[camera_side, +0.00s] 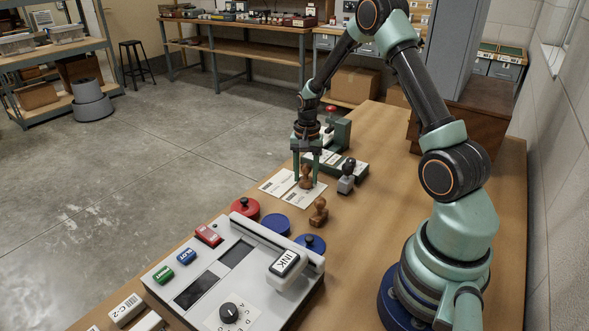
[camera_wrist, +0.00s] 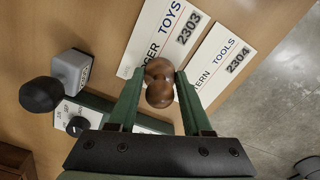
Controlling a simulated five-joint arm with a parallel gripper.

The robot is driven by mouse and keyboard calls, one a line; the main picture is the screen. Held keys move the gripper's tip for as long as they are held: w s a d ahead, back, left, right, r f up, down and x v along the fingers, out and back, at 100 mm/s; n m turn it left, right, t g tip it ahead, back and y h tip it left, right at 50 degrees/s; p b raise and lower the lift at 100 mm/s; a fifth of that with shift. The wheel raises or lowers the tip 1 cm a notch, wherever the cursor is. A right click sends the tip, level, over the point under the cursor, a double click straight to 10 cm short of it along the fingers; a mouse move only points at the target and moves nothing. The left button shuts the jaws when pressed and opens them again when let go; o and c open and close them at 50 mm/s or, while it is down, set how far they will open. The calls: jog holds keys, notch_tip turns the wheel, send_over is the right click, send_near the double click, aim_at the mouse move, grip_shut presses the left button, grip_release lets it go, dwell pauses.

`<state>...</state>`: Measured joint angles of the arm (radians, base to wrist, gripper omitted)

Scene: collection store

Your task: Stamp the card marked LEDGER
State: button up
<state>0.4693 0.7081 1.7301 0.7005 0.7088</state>
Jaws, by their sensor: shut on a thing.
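My gripper (camera_side: 307,174) is shut on the handle of a wooden stamp (camera_side: 305,183), which stands upright over or on the cards; whether its base touches one cannot be told. In the wrist view, the stamp's round brown knob (camera_wrist: 160,92) sits between the green fingers of my gripper (camera_wrist: 158,78). A white card (camera_wrist: 160,36) reads "...GER TOYS 2303"; the start of its first word is covered. Beside it, another white card (camera_wrist: 218,62) reads "...TERN TOOLS 2304". In the side view both cards lie on the table under my gripper, with print too small to read.
A second wooden stamp (camera_side: 319,212) and a grey stamp with black handle (camera_side: 346,180) stand close by. Red (camera_side: 245,207) and blue (camera_side: 276,225) round pads lie in front, beside a white machine (camera_side: 215,280) with an INK block (camera_side: 288,263). The table's right side is mostly clear.

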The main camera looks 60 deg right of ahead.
jog(key=shift+r, duration=0.1)
jog(key=shift+r, duration=3.4)
